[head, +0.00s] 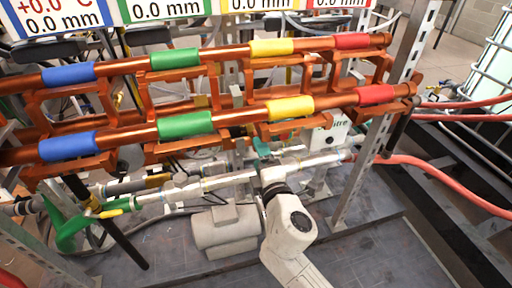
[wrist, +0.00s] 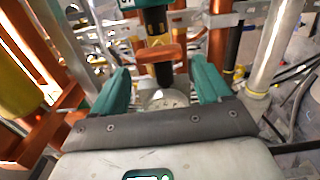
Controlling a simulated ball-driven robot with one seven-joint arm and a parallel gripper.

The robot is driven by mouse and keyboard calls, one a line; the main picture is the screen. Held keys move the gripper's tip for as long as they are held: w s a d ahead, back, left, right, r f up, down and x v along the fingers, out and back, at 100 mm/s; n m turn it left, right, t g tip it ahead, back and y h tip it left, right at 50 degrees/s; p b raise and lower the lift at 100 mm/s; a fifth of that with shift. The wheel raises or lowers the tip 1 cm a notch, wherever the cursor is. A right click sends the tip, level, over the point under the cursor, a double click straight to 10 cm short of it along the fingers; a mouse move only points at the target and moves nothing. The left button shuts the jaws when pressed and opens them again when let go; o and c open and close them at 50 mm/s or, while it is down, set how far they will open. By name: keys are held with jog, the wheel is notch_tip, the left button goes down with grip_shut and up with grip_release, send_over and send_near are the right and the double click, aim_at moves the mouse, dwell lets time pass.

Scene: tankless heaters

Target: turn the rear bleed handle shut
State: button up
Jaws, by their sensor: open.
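My gripper (head: 262,150) reaches in under the lower copper pipe in the head view, its teal fingers partly hidden. In the wrist view my gripper (wrist: 160,66) is open, with one teal finger on each side. Between and beyond the fingers stands a dark upright fitting (wrist: 156,20) with an orange-brown crosspiece (wrist: 160,52). I cannot tell whether this is the rear bleed handle, nor whether the fingers touch it.
Two copper pipes with coloured sleeves, such as a green one (head: 185,125), cross above my arm. A silver pipe (head: 225,181) runs below them. A metal post (head: 365,170) stands to the right. A grey motor-like body (head: 225,228) sits left of my arm.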

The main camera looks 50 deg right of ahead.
jog(key=v, duration=0.5)
jog(key=shift+b, duration=0.3)
jog(key=s+d+f+m+g+y, duration=0.1)
jog(key=s+f+m+g, duration=0.3)
jog(key=f+m, duration=0.15)
jog(key=s+d+f+m+g+y, duration=0.1)
jog(key=s+f+m+g+y, duration=0.1)
jog(key=s+f+m+g, duration=0.35)
jog(key=s+a+f+g+y, duration=0.4)
jog(key=s+a+f+y, duration=0.35)
jog(key=a+f, duration=0.25)
notch_tip(320, 180, up, 20)
jog(key=p, duration=1.9)
jog(key=shift+s+a+m+h+p, duration=0.3)
jog(key=shift+s+a+m+h, duration=0.05)
jog(key=shift+m, duration=0.05)
jog(key=shift+f+g, duration=0.15)
jog(key=shift+g, duration=0.1)
